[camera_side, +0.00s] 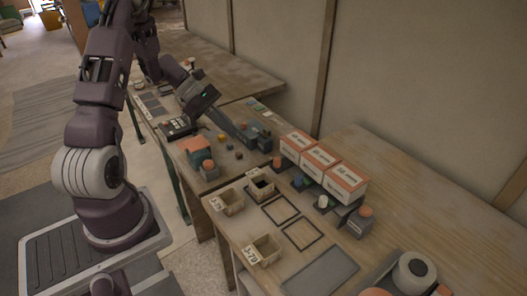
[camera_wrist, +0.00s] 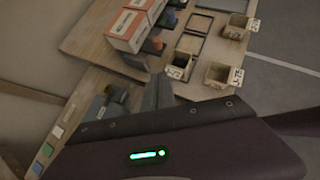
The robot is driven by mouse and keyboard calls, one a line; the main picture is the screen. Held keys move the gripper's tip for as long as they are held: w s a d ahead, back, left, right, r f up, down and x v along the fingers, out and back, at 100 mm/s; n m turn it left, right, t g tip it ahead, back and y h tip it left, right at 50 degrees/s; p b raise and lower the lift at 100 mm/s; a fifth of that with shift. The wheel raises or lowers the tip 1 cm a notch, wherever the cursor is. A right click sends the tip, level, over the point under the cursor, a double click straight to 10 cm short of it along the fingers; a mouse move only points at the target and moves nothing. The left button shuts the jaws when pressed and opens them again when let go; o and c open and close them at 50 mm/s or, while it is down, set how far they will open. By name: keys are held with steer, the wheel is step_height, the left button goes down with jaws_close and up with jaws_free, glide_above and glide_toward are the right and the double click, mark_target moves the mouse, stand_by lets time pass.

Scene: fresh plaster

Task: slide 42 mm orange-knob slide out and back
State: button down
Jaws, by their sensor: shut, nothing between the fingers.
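My gripper (camera_side: 240,131) reaches down and to the right over the middle bench in the side view. In the wrist view my gripper (camera_wrist: 158,83) shows as narrow grey fingers, shut and empty. A small orange knob (camera_side: 277,162) stands at the left end of a dark strip in front of the boxes. It also seems to show as an orange-brown knob (camera_wrist: 156,45) in the wrist view, beyond my fingertips and apart from them. Its slide body is too small to make out.
White boxes (camera_side: 318,177) with orange tops stand behind the dark strip. A blue knob (camera_side: 298,183) and a pale knob (camera_side: 322,202) share that strip. A dark grey device (camera_side: 259,138) is close to my fingertips. Labelled wooden bins (camera_side: 229,203) stand at the front bench's left.

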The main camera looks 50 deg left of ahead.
mark_target(274, 163)
steer(key=x, duration=0.3)
steer(key=d+r+x, duration=0.1)
steer(key=x, duration=0.6)
steer(key=shift+w+d+r, duration=0.15)
steer(key=shift+w+d, duration=0.2)
steer(key=shift+w, duration=0.15)
steer(key=shift+w+d, duration=0.2)
steer(key=shift+d, duration=0.15)
